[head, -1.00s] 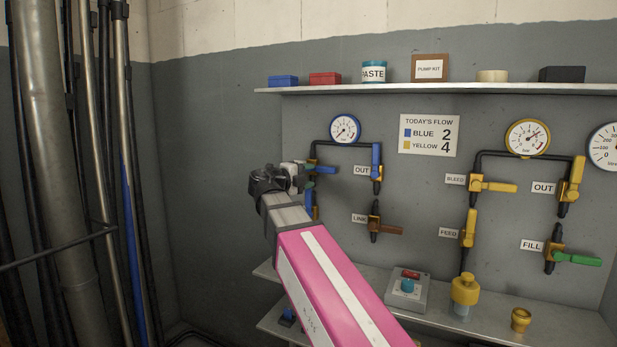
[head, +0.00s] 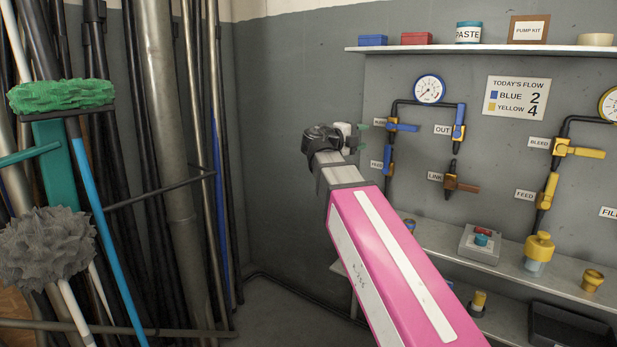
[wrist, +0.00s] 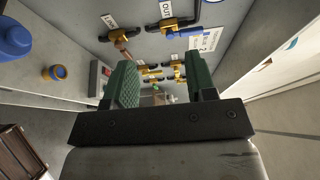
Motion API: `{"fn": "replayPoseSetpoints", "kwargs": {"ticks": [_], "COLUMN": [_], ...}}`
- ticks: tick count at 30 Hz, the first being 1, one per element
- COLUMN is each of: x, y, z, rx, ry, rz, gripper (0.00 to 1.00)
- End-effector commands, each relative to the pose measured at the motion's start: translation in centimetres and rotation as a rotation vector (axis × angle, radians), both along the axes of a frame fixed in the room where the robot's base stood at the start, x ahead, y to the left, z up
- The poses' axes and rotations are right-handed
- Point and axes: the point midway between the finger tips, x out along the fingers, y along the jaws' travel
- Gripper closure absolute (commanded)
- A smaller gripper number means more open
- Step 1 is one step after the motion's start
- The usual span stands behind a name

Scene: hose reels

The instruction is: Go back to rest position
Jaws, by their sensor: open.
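My gripper (head: 362,139) is at the end of my pink and grey arm, in front of the wall panel at the left of the blue valves. In the wrist view its two green fingers (wrist: 160,85) stand wide apart with nothing between them. The blue valve group shows a bleed valve (head: 402,127) and an OUT valve (head: 459,122). The blue feed valve (head: 388,162) is just right of my gripper. A brown LINK valve (head: 452,184) sits below OUT. Behind the gap in the wrist view, valves on the panel can be seen, apart from the fingers.
Mops and brushes, with a green brush head (head: 62,95) and a grey mop head (head: 48,246), stand at the left among pipes. An upper shelf (head: 480,49) and a lower shelf (head: 450,246) project at the right. Floor shows in the corner between them.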

Motion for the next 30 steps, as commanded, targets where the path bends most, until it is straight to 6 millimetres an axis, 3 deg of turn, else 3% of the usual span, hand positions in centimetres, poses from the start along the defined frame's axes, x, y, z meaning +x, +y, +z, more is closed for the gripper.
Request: {"fn": "replayPoseSetpoints", "kwargs": {"ticks": [8,17,23,30], "x": [0.2,0.5,0.5,-0.9], "y": [-0.5,-1.5,-2.5,-4.0], "z": [-2.2,-7.0,-12.2,-22.4], "rx": [-0.010,-0.030,-0.052,-0.094], "ry": [0.108,0.347,0.603,1.086], "rz": [0.008,0.040,0.095,0.279], "gripper": [0.49,0.49,0.49,0.49]}}
